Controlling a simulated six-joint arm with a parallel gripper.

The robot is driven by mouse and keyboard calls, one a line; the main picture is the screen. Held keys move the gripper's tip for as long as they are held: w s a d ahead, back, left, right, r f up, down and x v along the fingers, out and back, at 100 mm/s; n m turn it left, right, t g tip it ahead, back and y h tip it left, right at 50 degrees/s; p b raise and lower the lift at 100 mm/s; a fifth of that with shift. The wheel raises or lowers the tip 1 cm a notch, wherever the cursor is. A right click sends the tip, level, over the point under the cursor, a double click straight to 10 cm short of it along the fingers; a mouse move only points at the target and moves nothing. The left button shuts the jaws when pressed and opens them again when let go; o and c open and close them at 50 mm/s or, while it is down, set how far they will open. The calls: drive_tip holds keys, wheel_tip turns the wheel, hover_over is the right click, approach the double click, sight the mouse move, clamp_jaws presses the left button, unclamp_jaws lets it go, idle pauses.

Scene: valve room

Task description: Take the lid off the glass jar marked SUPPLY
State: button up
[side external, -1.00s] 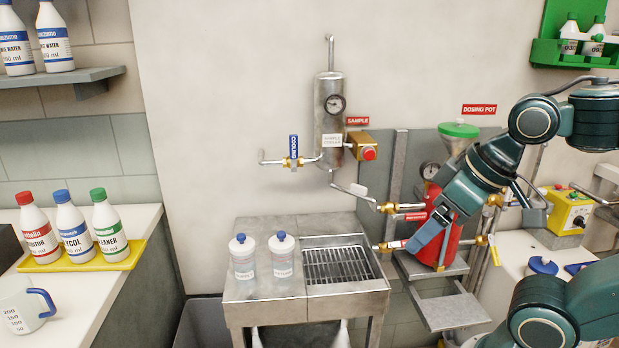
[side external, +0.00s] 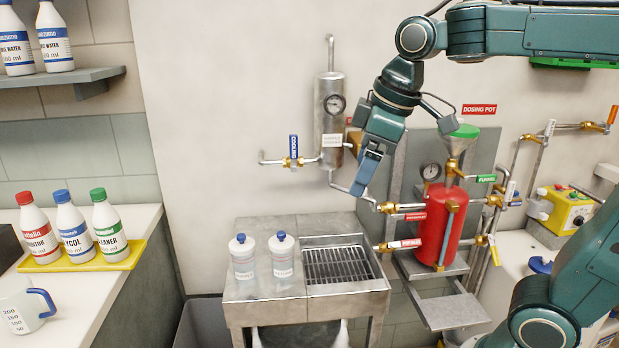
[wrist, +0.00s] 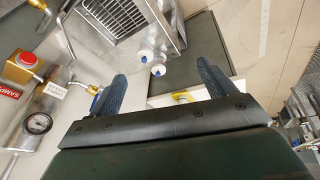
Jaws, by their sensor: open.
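Two clear jars with blue lids stand upright side by side on the left of the steel sink bench: a left jar (side external: 243,262) and a right jar (side external: 282,262). Their labels are too small to read, so I cannot tell which is marked SUPPLY. Both lids, the left lid (side external: 240,238) and the right lid (side external: 281,236), sit on their jars. My gripper (side external: 366,180) is open and empty, above and to the right of the jars, in front of the wall pipes. In the wrist view, the jars (wrist: 151,58) appear small beyond my open fingers (wrist: 162,82).
The sink grate (side external: 340,265) lies right of the jars. A steel cooler (side external: 328,120) with gauge and valves hangs behind. The red dosing pot (side external: 440,225) and its pipes stand right of my gripper. Bottles on a yellow tray (side external: 90,258) stand left. Air above the jars is clear.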

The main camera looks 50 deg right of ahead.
drive_tip(key=w+n+g, duration=0.1)
drive_tip(key=w+n, duration=0.2)
drive_tip(key=w, duration=0.5)
drive_tip(key=n+g, duration=0.3)
drive_tip(key=n, duration=0.7)
hover_over(241, 235)
wheel_tip(241, 235, down, 10)
drive_tip(key=shift+w+f, duration=0.1)
drive_tip(key=shift+f, duration=0.2)
drive_tip(key=shift+f, duration=0.15)
drive_tip(key=shift+f, duration=4.15)
drive_tip(key=shift+f, duration=2.6)
